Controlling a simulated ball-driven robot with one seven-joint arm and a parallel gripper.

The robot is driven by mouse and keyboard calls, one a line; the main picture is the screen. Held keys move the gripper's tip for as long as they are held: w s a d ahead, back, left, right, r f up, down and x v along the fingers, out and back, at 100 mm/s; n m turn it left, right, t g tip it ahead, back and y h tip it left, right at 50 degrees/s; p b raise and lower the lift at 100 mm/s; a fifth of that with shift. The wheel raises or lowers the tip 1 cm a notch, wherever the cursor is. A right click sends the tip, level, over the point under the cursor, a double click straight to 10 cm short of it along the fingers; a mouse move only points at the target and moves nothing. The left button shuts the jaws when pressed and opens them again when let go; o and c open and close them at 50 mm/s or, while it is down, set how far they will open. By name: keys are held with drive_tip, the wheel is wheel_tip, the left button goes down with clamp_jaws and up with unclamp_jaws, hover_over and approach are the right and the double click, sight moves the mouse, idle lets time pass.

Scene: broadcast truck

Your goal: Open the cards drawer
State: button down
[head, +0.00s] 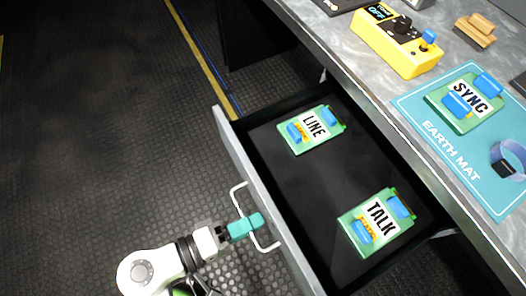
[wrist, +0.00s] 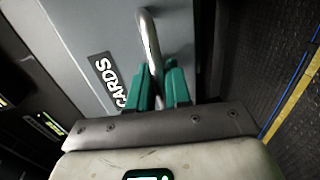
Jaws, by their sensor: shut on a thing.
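The cards drawer (head: 292,185) is pulled out from under the worktop, and its dark inside is in plain view. A green card marked LINE (head: 311,130) lies at its far end and a green card marked TALK (head: 377,222) at its near end. My gripper (head: 258,222) has teal fingers shut on the drawer's metal bar handle (head: 238,197). In the wrist view, my gripper (wrist: 160,85) has its teal fingers on both sides of the handle (wrist: 150,45). The CARDS label (wrist: 106,80) shows on the grey drawer front beside it.
On the worktop are a yellow box (head: 396,45) with knobs, a wooden-handled brush (head: 475,31), and a blue earth mat (head: 440,130) bearing a SYNC card (head: 465,103) and a wrist strap (head: 508,160). The dark floor (head: 90,120) left of the drawer is clear.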

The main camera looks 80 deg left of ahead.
drive_tip(key=shift+s+d, duration=0.1)
drive_tip(key=shift+s, duration=0.15)
drive_tip(key=c, duration=1.2)
unclamp_jaws()
drive_tip(key=shift+c, duration=0.2)
drive_tip(key=v, duration=1)
drive_tip(key=shift+s+p, duration=0.4)
